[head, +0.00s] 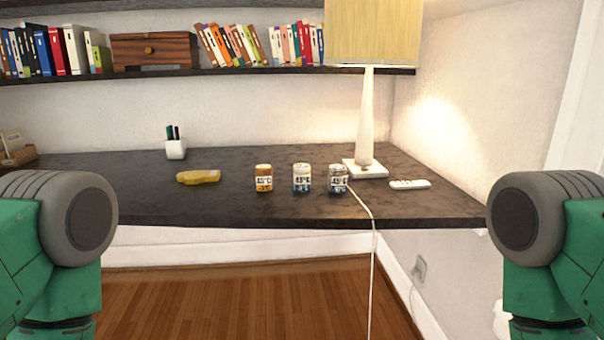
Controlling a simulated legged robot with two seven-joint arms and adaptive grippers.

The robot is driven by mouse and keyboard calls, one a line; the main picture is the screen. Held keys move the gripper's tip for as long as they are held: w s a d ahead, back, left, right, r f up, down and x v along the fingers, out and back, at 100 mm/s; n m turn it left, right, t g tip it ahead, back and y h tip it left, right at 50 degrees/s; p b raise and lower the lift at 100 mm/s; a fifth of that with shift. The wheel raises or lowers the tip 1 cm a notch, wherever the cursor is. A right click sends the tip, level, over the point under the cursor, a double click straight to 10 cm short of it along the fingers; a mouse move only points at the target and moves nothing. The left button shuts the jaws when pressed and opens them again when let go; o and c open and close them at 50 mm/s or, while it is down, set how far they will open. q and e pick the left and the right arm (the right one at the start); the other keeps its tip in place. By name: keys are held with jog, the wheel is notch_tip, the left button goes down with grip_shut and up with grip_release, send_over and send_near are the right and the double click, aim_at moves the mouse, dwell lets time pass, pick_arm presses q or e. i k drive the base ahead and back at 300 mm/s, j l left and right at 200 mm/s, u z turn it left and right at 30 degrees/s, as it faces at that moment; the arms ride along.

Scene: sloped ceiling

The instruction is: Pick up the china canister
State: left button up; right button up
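Three small canisters stand upright in a row near the front of the dark desk (120,185). The middle one, white on top with blue and white below, looks like the china canister (301,184). An orange-brown canister (264,184) stands to its left. Only green and grey links of my two arms show at the left and right edges. Neither gripper is in view.
A lamp (366,120) stands behind the right canister; its cord hangs over the front edge. A yellow object (198,177) lies left, a white remote-like object (410,184) right. A pen cup (175,149) stands at the back. A bookshelf (220,70) hangs above.

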aim_at(301, 171)
jog(key=i+j+z, duration=0.15)
jog(key=i+j, duration=0.7)
jog(key=i, duration=0.05)
